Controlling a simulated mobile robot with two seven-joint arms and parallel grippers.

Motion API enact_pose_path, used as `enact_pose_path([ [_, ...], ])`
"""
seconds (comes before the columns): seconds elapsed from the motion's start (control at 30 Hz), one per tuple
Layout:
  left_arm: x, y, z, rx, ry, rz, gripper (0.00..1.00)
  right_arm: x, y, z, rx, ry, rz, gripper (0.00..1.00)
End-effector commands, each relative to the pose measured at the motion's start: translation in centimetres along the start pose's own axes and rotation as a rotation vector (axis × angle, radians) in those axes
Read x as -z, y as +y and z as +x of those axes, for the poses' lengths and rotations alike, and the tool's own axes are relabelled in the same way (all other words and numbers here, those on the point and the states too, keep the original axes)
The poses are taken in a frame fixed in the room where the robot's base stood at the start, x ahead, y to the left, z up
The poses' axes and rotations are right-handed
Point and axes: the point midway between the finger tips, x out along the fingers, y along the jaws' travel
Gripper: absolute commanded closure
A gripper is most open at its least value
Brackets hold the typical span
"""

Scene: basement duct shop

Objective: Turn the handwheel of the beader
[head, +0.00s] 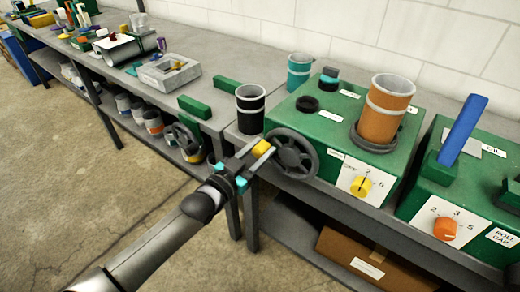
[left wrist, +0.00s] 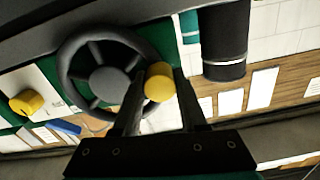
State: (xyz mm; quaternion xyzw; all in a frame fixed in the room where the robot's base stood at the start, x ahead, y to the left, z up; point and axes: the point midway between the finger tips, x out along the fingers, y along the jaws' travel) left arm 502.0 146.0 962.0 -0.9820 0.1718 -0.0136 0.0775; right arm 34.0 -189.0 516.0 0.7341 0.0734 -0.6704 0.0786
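The grey spoked handwheel (head: 292,153) is on the left end of a green machine (head: 335,131) on the bench. Its yellow crank knob (head: 262,148) is at the rim's left side in the head view. My left gripper (head: 261,150) reaches it from the lower left. In the left wrist view the handwheel (left wrist: 103,72) is behind the fingers, and the yellow knob (left wrist: 158,86) sits between the two fingertips, with no clear gap on either side. The gripper looks shut on the knob. My right gripper is not in view.
An orange cylinder (head: 386,113) and a yellow dial (head: 361,186) are on the machine. A black cup (head: 250,108) stands close behind the wheel. Another green machine (head: 465,165) is at right. A second dark wheel (head: 186,139) is at the left bench's front. A cardboard box (head: 368,262) lies below.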

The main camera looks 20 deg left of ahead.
Motion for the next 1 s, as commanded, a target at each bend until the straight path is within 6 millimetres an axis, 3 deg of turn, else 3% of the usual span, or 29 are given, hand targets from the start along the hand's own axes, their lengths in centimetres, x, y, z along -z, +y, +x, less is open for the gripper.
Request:
enact_pose_path([
  [0.03,-0.01,0.03,-0.02,-0.001,0.0,0.0,0.78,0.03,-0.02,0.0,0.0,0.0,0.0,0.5],
  [0.23,-0.02,0.04,-0.03,-0.001,0.0,0.0,1.0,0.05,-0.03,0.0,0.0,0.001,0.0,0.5],
  [1.0,-0.06,0.07,-0.04,-0.001,-0.001,0.0,1.0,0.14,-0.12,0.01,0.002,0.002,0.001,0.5],
])
